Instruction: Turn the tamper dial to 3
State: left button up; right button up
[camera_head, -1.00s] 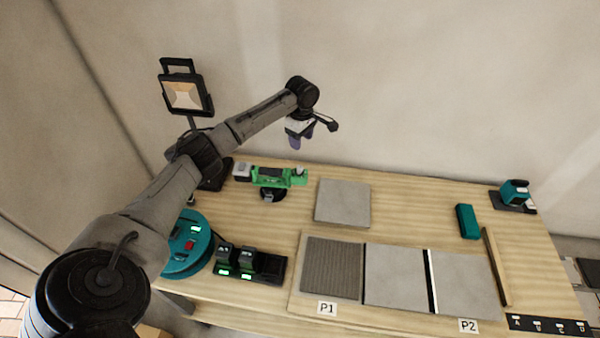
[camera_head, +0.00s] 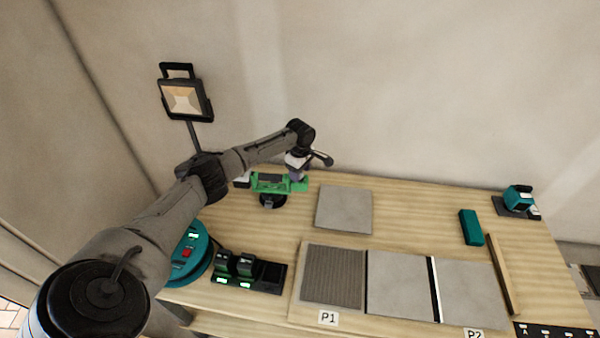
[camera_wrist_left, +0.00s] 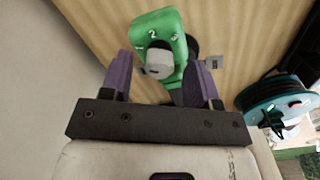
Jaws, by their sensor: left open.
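The green tamper (camera_head: 270,182) lies at the back left of the table, and its green end shows close up in the left wrist view (camera_wrist_left: 172,22). The pale grey dial (camera_wrist_left: 158,64) sits on that end, with a white "2" marked on the green above it. My left gripper (camera_wrist_left: 160,80) is open, with one purple finger on each side of the dial and a visible gap to it. In the head view my left gripper (camera_head: 296,174) is above the tamper's right end, where it hides the dial. My right gripper is not in view.
A work lamp (camera_head: 186,100) stands behind my left arm. A teal reel (camera_head: 190,252) and a black charger (camera_head: 246,282) are at the front left. A loose grey tile (camera_head: 344,209) lies right of the tamper. Laid tiles (camera_head: 400,284) fill the front middle.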

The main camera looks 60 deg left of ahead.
pick_arm(q)
jog(key=shift+f, duration=0.25)
jog(key=shift+c, duration=0.2)
jog(key=c, duration=0.9)
